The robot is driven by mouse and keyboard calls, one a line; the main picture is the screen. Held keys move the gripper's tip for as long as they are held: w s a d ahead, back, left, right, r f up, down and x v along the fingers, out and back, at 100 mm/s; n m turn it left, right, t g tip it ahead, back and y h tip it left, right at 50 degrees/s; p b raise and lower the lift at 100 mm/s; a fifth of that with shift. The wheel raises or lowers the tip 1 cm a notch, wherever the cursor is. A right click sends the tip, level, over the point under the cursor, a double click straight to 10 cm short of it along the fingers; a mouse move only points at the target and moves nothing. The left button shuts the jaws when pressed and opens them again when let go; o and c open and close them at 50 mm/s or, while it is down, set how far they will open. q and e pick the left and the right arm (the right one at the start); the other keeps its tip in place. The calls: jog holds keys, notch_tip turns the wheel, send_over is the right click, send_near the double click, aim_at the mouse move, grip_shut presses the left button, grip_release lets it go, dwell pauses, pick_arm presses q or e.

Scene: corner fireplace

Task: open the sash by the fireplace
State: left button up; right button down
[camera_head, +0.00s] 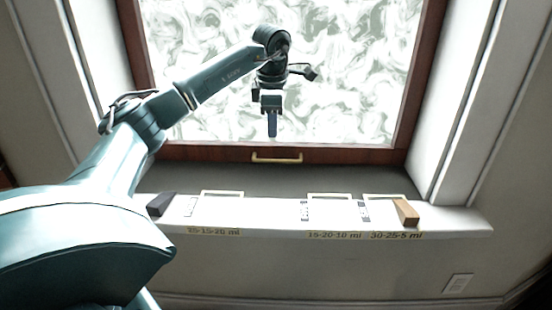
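The sash (345,154) has a dark reddish-brown wooden frame around swirled, frosted glass. A brass bar handle (276,159) is fixed to the middle of its bottom rail. The bottom rail appears to be down near the sill. My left arm reaches in from the left across the glass. My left gripper (272,124) points downward in front of the lower glass, just above the handle in the picture and apart from it. Its fingers are seen edge-on, so I cannot tell whether they are open or shut. No fireplace and no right gripper show.
The white sill (270,213) below holds a dark block (160,204) at left, a wooden block (405,211) at right and thin pale frames between them. White side casings (470,100) flank the window. A wall plate (457,283) is at lower right.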

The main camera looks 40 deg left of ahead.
aim_at(274, 162)
pick_arm(q)
jog(key=f, duration=0.3)
jog(key=w+f+b, duration=0.1)
jog(key=f, duration=0.3)
jog(key=a+f+b, duration=0.1)
jog(key=f, duration=0.2)
jog(key=shift+w+a+f, duration=0.1)
jog(key=shift+w+f, duration=0.2)
pick_arm(e)
jog(key=shift+w+a+n+t+y, duration=0.3)
jog(key=shift+w+n+t+y, duration=0.15)
jog(key=shift+t, duration=0.55)
pick_arm(q)
jog(key=shift+c, duration=0.4)
grip_shut()
